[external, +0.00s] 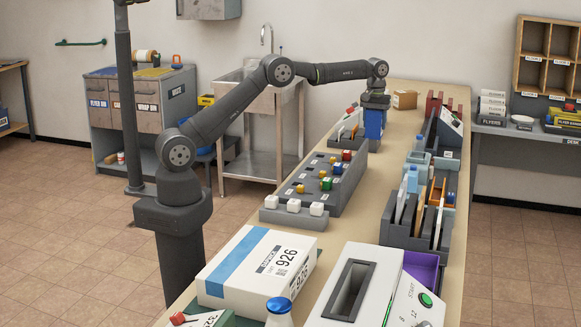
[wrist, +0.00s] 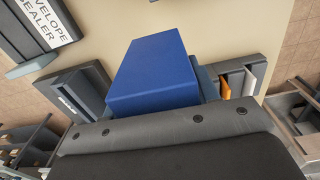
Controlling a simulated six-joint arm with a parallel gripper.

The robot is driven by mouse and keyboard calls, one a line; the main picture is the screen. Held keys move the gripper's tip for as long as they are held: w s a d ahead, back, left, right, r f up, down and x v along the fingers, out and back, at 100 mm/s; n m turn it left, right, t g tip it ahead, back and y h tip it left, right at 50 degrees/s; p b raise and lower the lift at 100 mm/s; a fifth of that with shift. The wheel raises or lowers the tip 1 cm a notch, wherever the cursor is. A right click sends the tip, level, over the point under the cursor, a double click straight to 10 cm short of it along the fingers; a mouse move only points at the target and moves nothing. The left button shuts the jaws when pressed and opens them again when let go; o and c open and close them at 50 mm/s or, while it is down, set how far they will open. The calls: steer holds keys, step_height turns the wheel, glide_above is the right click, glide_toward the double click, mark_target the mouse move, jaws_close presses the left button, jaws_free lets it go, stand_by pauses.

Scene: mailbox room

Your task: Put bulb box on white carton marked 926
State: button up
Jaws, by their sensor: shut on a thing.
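My gripper (external: 375,102) is at the far part of the long table, pointing down and shut on a blue box (external: 375,123). No marking on the blue box can be read, but it appears to be the bulb box. It fills the middle of the wrist view (wrist: 155,72), where the fingertips cannot be made out. The white carton marked 926 (external: 232,284) lies at the near left of the table, with a blue stripe across its top. Its top is bare. My gripper and the blue box are well away from it.
A grey rack with small coloured pieces (external: 322,183) stands between the carton and my gripper. Grey sorters with envelopes (external: 415,226) line the right side. A small brown box (external: 405,99) lies beyond.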

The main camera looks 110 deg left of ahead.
mark_target(369, 116)
steer(key=shift+s+d+r+m, duration=0.25)
steer(key=shift+s+r+m, duration=0.25)
steer(key=shift+r+m, duration=0.05)
steer(key=shift+s+d+r+m, duration=0.2)
steer(key=shift+s+r+m, duration=0.3)
steer(key=shift+m, duration=0.05)
steer(key=w+d+r+m, duration=0.2)
steer(key=w+d, duration=0.6)
steer(key=d, duration=0.4)
steer(key=w+d+r+m, duration=0.2)
steer(key=d+m, duration=0.1)
steer(key=d, duration=1.7)
steer(key=w+d+r+m, duration=0.1)
steer(key=w+d+m, duration=0.2)
steer(key=d, duration=1.7)
steer(key=s+d+r+m, duration=0.15)
steer(key=s+d, duration=0.35)
steer(key=d, duration=0.6)
steer(key=s+d+m, duration=0.2)
steer(key=s+d, duration=0.4)
steer(key=d, duration=0.5)
steer(key=s+d+m, duration=0.4)
steer(key=s+d, duration=1.2)
steer(key=s, duration=0.4)
steer(key=shift+w+a+f, duration=0.65)
steer(key=shift+w+f, duration=1.05)
steer(key=shift+w+a+f, duration=0.7)
steer(key=shift+w+f, duration=1)
steer(key=shift+w+a+f, duration=0.65)
steer(key=shift+w+f, duration=1.05)
